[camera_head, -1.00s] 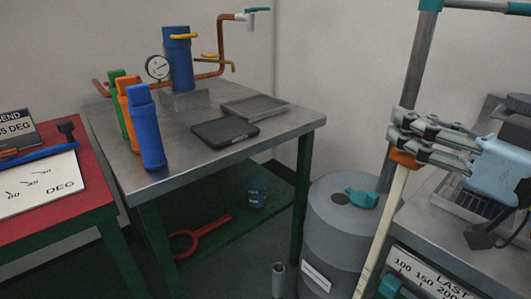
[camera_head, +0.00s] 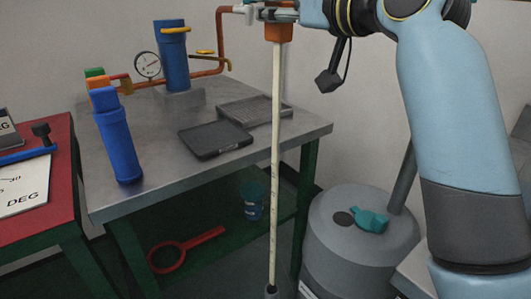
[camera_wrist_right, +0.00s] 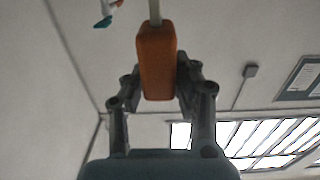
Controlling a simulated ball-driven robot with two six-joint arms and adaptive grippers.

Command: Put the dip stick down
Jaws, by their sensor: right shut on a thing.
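The dip stick (camera_head: 275,160) is a long, thin, cream-coloured rod with an orange handle (camera_head: 279,32) at its top. It hangs nearly upright in front of the right side of the steel table. My right gripper (camera_head: 276,14) is shut on the handle near the top of the head view. In the right wrist view, its fingers (camera_wrist_right: 157,78) close on both sides of the orange handle (camera_wrist_right: 157,55). The rod's lower end meets a small grey tube (camera_head: 271,292) at the bottom edge. I cannot tell whether the end is inside it. My left gripper is out of view.
A grey drum (camera_head: 345,250) with a teal cap (camera_head: 370,219) stands right of the rod. A red table (camera_head: 45,215) is at left.

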